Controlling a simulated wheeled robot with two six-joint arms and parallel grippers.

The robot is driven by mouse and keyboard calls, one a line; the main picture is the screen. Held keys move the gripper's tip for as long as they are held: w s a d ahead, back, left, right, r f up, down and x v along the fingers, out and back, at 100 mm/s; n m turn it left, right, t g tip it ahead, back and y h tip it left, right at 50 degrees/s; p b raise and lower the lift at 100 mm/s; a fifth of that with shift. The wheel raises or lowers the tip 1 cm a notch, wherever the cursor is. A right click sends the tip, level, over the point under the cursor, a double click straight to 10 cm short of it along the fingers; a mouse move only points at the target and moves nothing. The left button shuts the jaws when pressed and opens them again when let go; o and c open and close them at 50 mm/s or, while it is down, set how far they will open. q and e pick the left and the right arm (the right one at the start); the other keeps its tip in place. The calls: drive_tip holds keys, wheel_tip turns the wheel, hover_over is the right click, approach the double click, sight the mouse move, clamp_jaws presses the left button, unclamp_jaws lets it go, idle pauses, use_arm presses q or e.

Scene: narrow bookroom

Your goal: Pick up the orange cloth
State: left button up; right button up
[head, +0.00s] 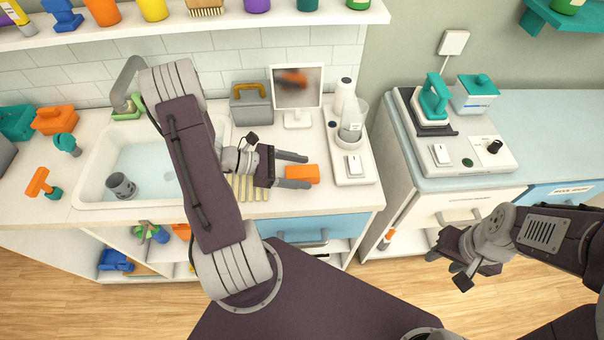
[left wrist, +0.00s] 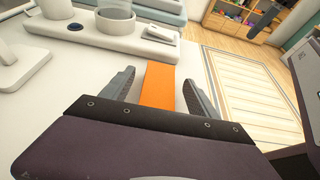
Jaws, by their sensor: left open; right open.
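The orange cloth (head: 303,174) appears as a small orange block-like shape on the white counter, near the front edge. In the left wrist view the orange cloth (left wrist: 158,85) lies between the two fingers. My left gripper (head: 294,171) is open, its fingertips reaching to the cloth's left side in the head view. In the left wrist view my left gripper (left wrist: 160,92) has a finger on each side of the cloth, with gaps visible; whether they touch it is not clear. My right gripper (head: 445,262) is open and empty, low at the right, in front of the cabinet.
A white tray (head: 354,178) with a bottle and a jar stands right of the cloth. The sink (head: 92,190) lies left.

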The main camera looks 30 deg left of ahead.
sight(312, 173)
use_arm(q)
drive_tip(key=x, duration=0.4)
drive_tip(key=shift+a, duration=0.1)
drive_tip(key=shift+s, duration=0.1)
drive_tip(key=c, duration=1.4)
drive_tip(key=shift+c, duration=0.2)
wheel_tip(312, 173, up, 5)
drive_tip(key=p, duration=0.4)
drive_tip(key=shift+f, duration=0.2)
drive_tip(key=s+d+r+p, duration=0.6)
drive_tip(key=s+d+p, duration=0.2)
drive_tip(key=p, duration=0.3)
drive_tip(key=shift+r, duration=0.3)
drive_tip(key=shift+s+d, duration=0.1)
drive_tip(key=shift+s, duration=0.05)
